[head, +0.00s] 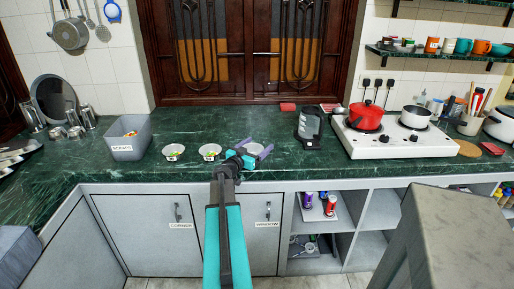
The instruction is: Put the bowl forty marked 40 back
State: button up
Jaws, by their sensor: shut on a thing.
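My gripper (255,153) reaches over the green counter near its front edge. Its jaws are shut on a small pale bowl (254,148), which is largely hidden by the fingers. I cannot read any mark on it. Two small white bowls stand on the counter to the left: one (210,151) close beside my gripper and one (173,152) farther left. Both have labels on the front and bits of food inside. Their labels are too small to read. I cannot tell whether the held bowl touches the counter.
A grey bin labelled SCRAPS (129,138) stands left of the bowls. A dark device (311,126) stands to the right, then a white stove (397,138) with a red pot (367,115) and a white pot (416,116). The counter (225,119) behind the bowls is clear.

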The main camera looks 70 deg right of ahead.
jog(key=shift+f, duration=0.1)
jog(key=o, duration=1)
jog(key=shift+o, duration=0.2)
jog(key=shift+r+p, duration=0.25)
jog(key=shift+p, duration=0.05)
jog(key=b+v, duration=0.3)
jog(key=v, duration=0.9)
jog(key=shift+w, duration=0.1)
